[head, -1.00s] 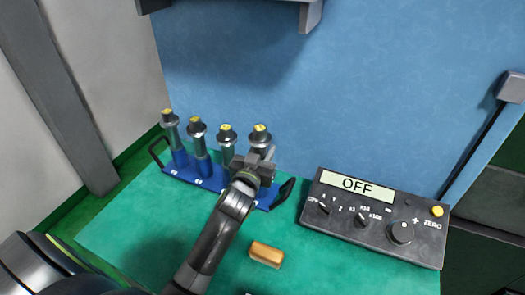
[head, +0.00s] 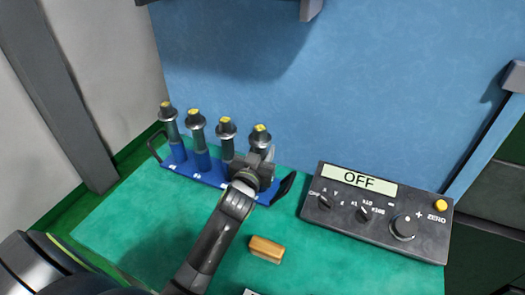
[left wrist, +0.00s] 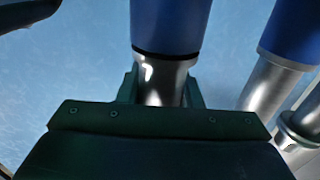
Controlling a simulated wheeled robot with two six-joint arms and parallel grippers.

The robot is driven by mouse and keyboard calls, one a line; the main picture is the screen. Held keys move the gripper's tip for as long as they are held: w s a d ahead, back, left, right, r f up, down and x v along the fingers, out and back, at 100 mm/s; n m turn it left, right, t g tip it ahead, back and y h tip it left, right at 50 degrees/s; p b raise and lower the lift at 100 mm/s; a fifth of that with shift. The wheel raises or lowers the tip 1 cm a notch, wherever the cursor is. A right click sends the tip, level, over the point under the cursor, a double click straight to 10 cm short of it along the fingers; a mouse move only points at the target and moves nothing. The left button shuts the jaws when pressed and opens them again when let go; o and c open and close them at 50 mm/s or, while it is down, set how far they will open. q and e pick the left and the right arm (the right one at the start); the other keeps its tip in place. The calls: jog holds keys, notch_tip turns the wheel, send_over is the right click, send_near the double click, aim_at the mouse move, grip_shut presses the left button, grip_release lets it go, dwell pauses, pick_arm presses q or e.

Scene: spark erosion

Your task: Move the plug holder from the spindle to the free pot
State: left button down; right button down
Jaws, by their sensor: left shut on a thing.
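A plug holder (head: 260,136) with a dark flange and yellow top stands upright at the right end of the blue pot rack (head: 216,183). My left gripper (head: 258,160) is shut on it just below the flange. In the left wrist view the fingers (left wrist: 160,95) close around its shiny metal neck (left wrist: 162,80), with a blue cylindrical part (left wrist: 168,25) next to the neck. My arm hides its lower end in the head view, so I cannot tell how deep it sits in its pot. My right gripper is out of view, and no spindle is clearly visible.
Several similar holders (head: 196,124) stand left of the held one, close together. The rack has a black handle (head: 284,186) at each end. A grey control box (head: 378,212) reading OFF is at right. A wooden block (head: 266,249) lies on the green mat (head: 330,270).

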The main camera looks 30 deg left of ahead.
pick_arm(q)
jog(key=shift+r, duration=0.1)
jog(key=c, duration=0.9)
grip_release()
jog(key=shift+s+d+b, duration=0.35)
jog(key=shift+s+d, duration=0.05)
jog(key=shift+s, duration=2.5)
jog(key=shift+s+d+b, duration=0.4)
jog(key=shift+s+d, duration=0.05)
jog(key=shift+s, duration=2.4)
jog(key=shift+s+d+b, duration=0.35)
jog(key=shift+s+d, duration=0.05)
jog(key=shift+s, duration=2.5)
